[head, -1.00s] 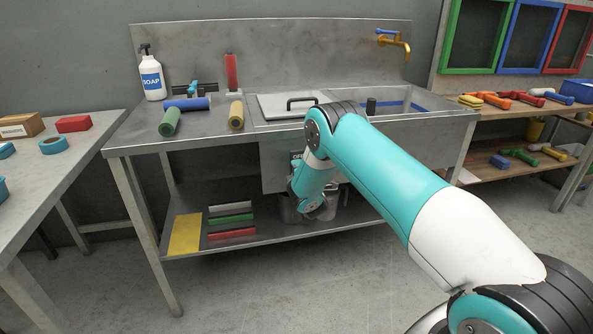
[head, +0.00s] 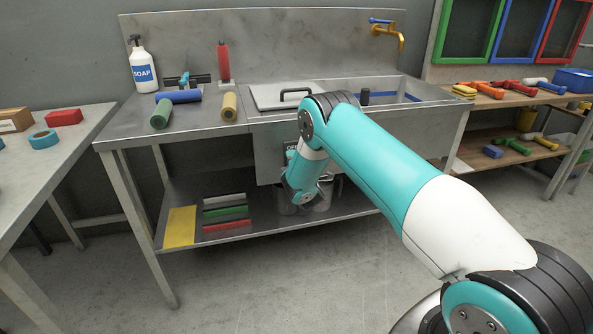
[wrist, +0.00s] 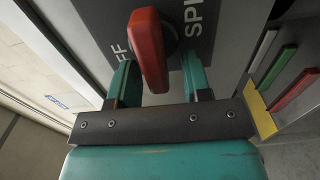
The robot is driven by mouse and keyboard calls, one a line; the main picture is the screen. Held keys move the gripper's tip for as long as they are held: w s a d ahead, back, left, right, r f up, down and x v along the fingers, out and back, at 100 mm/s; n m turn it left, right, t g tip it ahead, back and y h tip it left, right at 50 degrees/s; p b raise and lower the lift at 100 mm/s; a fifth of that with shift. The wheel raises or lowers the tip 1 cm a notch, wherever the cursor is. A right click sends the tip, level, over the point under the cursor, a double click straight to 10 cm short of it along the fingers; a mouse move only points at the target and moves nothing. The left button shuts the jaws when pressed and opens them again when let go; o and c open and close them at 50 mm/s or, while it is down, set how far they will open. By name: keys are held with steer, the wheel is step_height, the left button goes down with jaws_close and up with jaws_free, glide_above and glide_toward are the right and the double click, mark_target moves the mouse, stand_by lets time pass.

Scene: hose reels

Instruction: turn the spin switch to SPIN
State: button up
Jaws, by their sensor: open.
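The spin switch is a red bar-shaped knob (wrist: 149,50) on a dark label plate (wrist: 98,22) in the wrist view. White letters "FF" show left of the knob and "SPI" right of it; the remaining letters are hidden or cut off. The knob stands between the two teal fingers of my gripper (wrist: 158,80), which are open, one on each side, with visible gaps. I see no clear contact. In the head view a piece of the dark plate (head: 290,150) shows on the sink's front; my arm hides the knob and fingers.
The steel sink bench (head: 130,133) has a lower shelf with coloured bars and a yellow plate (head: 180,227). A metal pot (head: 322,195) stands on it behind my wrist. Side tables stand left and right. The floor in front is clear.

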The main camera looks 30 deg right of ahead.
steer(key=b+v, duration=1.7)
steer(key=b, duration=0.4)
steer(key=shift+s+r, duration=0.1)
